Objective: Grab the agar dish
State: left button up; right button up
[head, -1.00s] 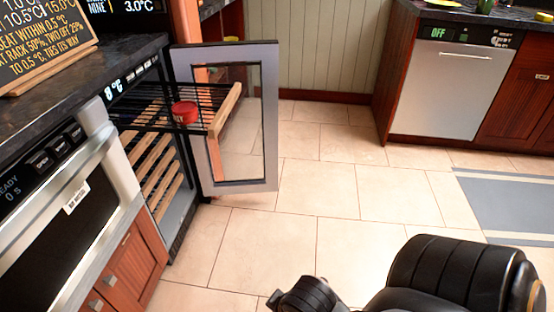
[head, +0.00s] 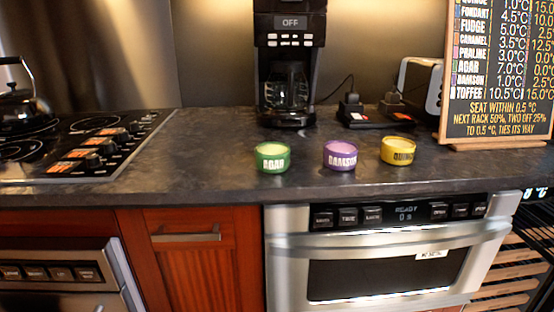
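The agar dish (head: 273,158) is a small round green dish with a pale top and a label reading AGAR. It stands upright on the dark countertop (head: 215,165), near the front edge, left of a purple dish and above the left part of the microwave drawer. Nothing touches it. Neither of my grippers shows in the head view.
A purple DAMSON dish (head: 340,156) and a yellow QUINCE dish (head: 398,151) stand to the right. A coffee maker (head: 289,60) is behind. A cooktop (head: 75,145) lies left, and a menu board (head: 497,75) stands right. Counter between cooktop and agar dish is clear.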

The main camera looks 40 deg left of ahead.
aim_at(271, 157)
jog(key=i+l+u, duration=0.1)
jog(key=u, duration=0.3)
jog(key=l+u, duration=0.1)
jog(key=u, duration=0.25)
jog(key=i+l+u, duration=0.15)
jog(key=u, duration=0.25)
jog(key=l+u, duration=0.15)
jog(key=u, duration=0.25)
